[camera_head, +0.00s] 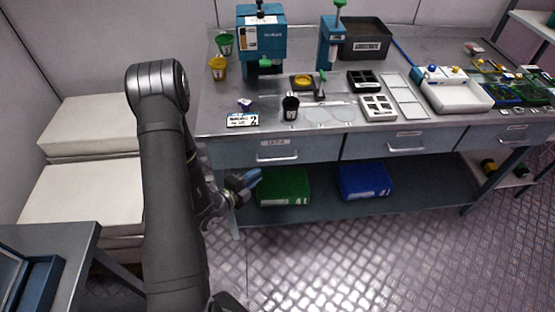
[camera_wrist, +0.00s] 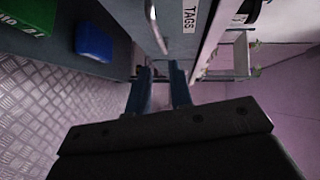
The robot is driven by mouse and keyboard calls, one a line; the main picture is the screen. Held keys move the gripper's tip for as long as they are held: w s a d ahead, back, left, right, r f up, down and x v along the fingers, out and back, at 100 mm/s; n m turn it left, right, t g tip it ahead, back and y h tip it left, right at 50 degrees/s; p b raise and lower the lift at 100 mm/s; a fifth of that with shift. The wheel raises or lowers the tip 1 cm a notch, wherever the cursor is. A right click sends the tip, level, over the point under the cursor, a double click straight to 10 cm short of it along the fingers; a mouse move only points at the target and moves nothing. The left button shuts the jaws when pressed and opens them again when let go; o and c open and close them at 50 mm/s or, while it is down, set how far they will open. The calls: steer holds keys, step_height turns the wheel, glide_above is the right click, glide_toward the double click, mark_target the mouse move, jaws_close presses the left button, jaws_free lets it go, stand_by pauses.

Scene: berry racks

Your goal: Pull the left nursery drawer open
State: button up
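The left drawer (camera_head: 315,150) is a grey front under the workbench top. It looks flush with the bench, and its label reads TAGS. Its silver bar handle (camera_head: 277,158) also shows at the top of the wrist view (camera_wrist: 155,27), with the drawer front (camera_wrist: 180,45) beside it. My gripper (camera_head: 252,177) is below and left of the handle in the head view. In the wrist view its two blue fingers (camera_wrist: 161,70) are apart with nothing visible between them. The handle lies beyond the fingertips, apparently not between them.
Another drawer (camera_head: 400,144) with a handle sits to the right. A green bin (camera_head: 283,188) and a blue bin (camera_head: 364,182) stand on the shelf below. White padded blocks (camera_head: 85,195) are at left. The patterned metal floor (camera_head: 370,255) in front is clear.

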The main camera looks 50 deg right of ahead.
mark_target(278, 159)
steer(key=d, duration=0.4)
steer(key=d+f, duration=0.1)
steer(key=d, duration=0.7)
steer(key=shift+f, duration=0.35)
jaws_close()
